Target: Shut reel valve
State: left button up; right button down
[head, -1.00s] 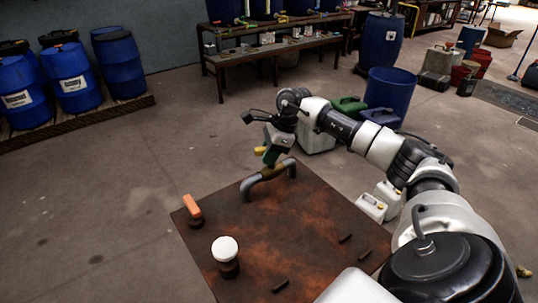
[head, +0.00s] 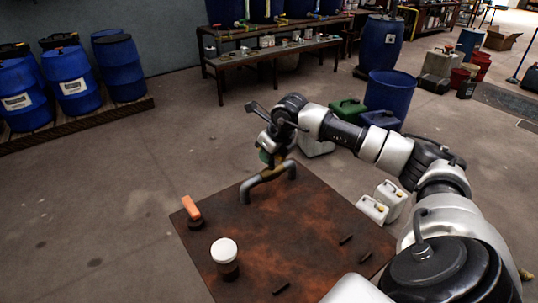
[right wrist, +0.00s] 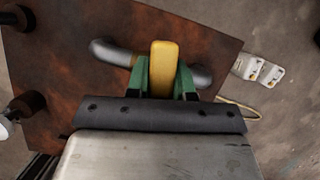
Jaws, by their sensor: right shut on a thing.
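A grey bent pipe (head: 252,187) rises from a rusty brown plate (head: 300,215) and carries a yellow handle, which shows clearly in the right wrist view (right wrist: 164,62). My right gripper (head: 268,160) is at the pipe's top in the head view. In the right wrist view its green fingers (right wrist: 162,78) stand on either side of the yellow handle and are shut on it. The handle's lower end is hidden by the gripper. My left gripper is not in view. Which fitting is called the reel valve is not marked.
On the same plate are an orange lever (head: 191,207) at the left corner and a white-topped knob (head: 224,250) near the front. White jugs (head: 372,209) stand on the floor right of the plate. Blue drums (head: 70,80) stand back left. Floor left of the plate is clear.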

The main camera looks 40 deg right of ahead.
jog(key=shift+d+m+h, duration=0.1)
jog(key=shift+m+h, duration=0.3)
jog(key=shift+m, duration=0.8)
jog(key=c, duration=1)
grip_release()
jog(key=b+v, duration=0.1)
jog(key=v, duration=1)
jog(key=shift+w+f, duration=0.1)
